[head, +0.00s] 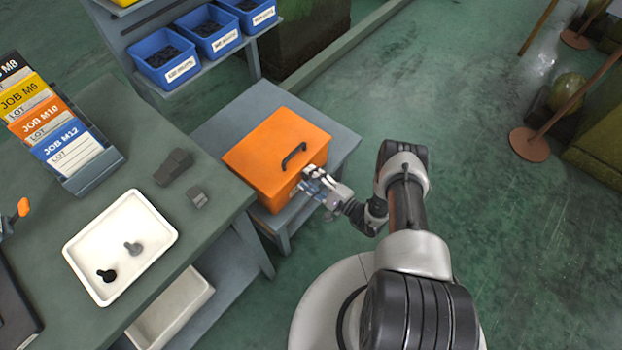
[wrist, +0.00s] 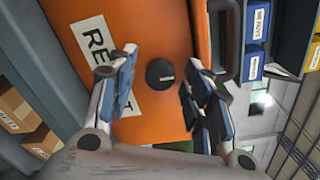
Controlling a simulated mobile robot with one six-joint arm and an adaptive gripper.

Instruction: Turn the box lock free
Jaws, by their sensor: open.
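The orange box (head: 262,160) stands on a low grey-blue table, its lid closed and a black handle (head: 294,155) on top. In the wrist view its orange front shows a white label with partly covered lettering. The box lock (wrist: 160,72) is a round black knob with a small pale mark on that front. My gripper (head: 311,182) is at the box's front, its fingers open. In the wrist view the knob appears between the two spread fingertips, with gaps on both sides. I cannot tell how far the fingertips are from the front. The knob is hidden in the head view.
A workbench at left holds a white tray (head: 78,248) with two bolts, a rack of job cards (head: 92,172) and dark grey blocks (head: 173,167). Blue bins (head: 165,72) stand on a shelf behind. The green floor (head: 470,130) right of the box is clear.

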